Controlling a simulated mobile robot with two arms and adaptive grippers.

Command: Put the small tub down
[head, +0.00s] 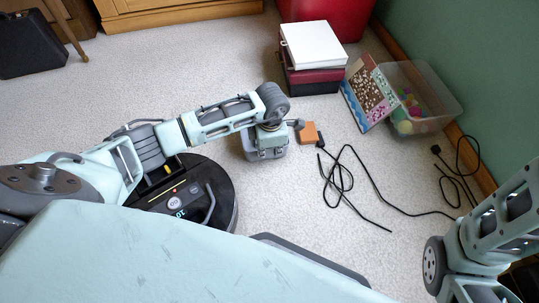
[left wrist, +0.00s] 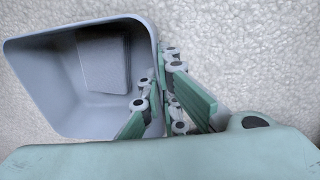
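The small tub (left wrist: 45,65) is grey-blue with an open top and rounded corners. In the left wrist view it fills the upper left, with a flat grey rectangular face inside it. My left gripper (left wrist: 160,105) has its green-padded fingers on either side of the tub's near right wall, pinching it. In the head view the tub (head: 247,147) is partly hidden below my left gripper (head: 268,143), over the pale carpet. I cannot tell whether its base touches the carpet. My right arm shows at the lower right of the head view, but its gripper is not in view.
A round black device (head: 213,207) with a lit display lies left of the tub. An orange block (head: 308,134) and black cable (head: 345,180) lie to its right. Stacked boxes (head: 312,80) and a clear bin (head: 438,100) stand behind. Carpet (head: 300,225) in front is mostly clear.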

